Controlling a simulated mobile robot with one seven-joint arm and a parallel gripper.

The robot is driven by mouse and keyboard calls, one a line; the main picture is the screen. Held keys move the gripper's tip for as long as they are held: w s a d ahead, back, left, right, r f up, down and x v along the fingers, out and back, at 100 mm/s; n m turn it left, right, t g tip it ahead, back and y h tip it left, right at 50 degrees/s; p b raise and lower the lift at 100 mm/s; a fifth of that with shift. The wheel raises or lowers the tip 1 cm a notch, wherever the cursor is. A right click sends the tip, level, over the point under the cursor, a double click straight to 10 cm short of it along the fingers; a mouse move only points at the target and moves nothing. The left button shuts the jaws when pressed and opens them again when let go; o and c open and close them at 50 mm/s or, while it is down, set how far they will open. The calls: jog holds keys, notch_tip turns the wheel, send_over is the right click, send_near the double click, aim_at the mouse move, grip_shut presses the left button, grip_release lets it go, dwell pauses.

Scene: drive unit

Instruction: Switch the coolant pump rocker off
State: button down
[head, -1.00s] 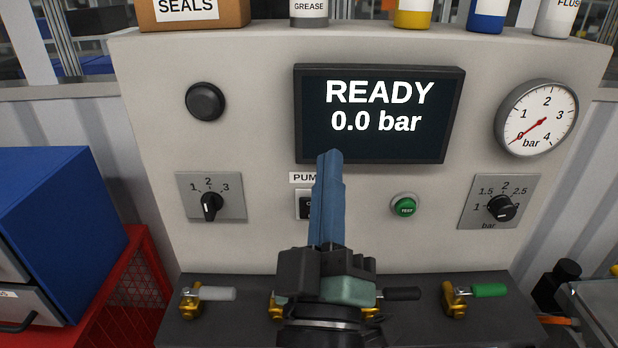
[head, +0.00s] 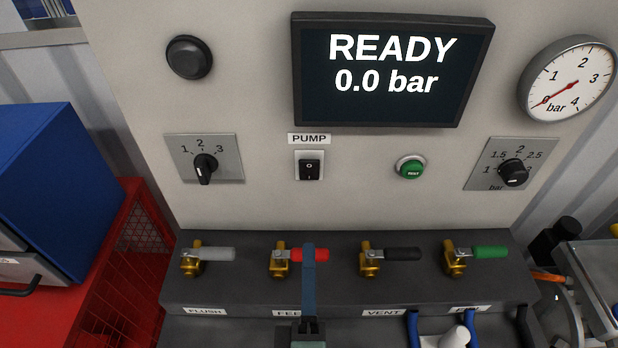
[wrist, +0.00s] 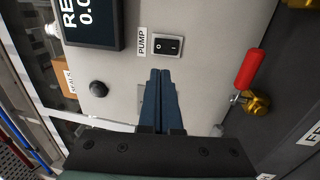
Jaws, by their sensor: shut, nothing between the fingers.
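The pump rocker (head: 310,169) is a black switch in a white frame on the grey panel, under a PUMP label (head: 309,139). An O mark shows on its upper half; I cannot tell surely which half is pressed in. It also shows in the wrist view (wrist: 168,46), just beyond my fingertips. My gripper (head: 308,248) has blue fingers shut together and empty. In the head view its tips are below the rocker, overlapping the red-handled valve. In the wrist view the fingers (wrist: 160,74) point towards the panel, apart from the rocker in the picture.
The display (head: 392,75) reads READY, 0.0 bar. A three-position knob (head: 205,167) is left of the rocker, a green button (head: 411,168) right of it. Below are valves with grey, red (head: 309,254), black (head: 403,254) and green handles. A pressure dial (head: 571,82) is upper right.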

aim_at(309, 165)
jog(key=w+p, duration=0.1)
jog(key=w, duration=0.3)
jog(key=w+r+p, duration=0.1)
jog(key=w, duration=0.4)
jog(key=w+r+p, duration=0.1)
jog(key=w, duration=0.3)
jog(key=shift+w+r+p, duration=0.1)
jog(key=shift+w+p, duration=0.2)
jog(key=p, duration=0.2)
jog(key=r+p, duration=0.1)
jog(key=p, duration=0.2)
jog(key=shift+w+r+g, duration=0.2)
jog(key=shift+r+g, duration=0.05)
jog(key=shift+g, duration=0.15)
jog(key=shift+f+b, duration=0.35)
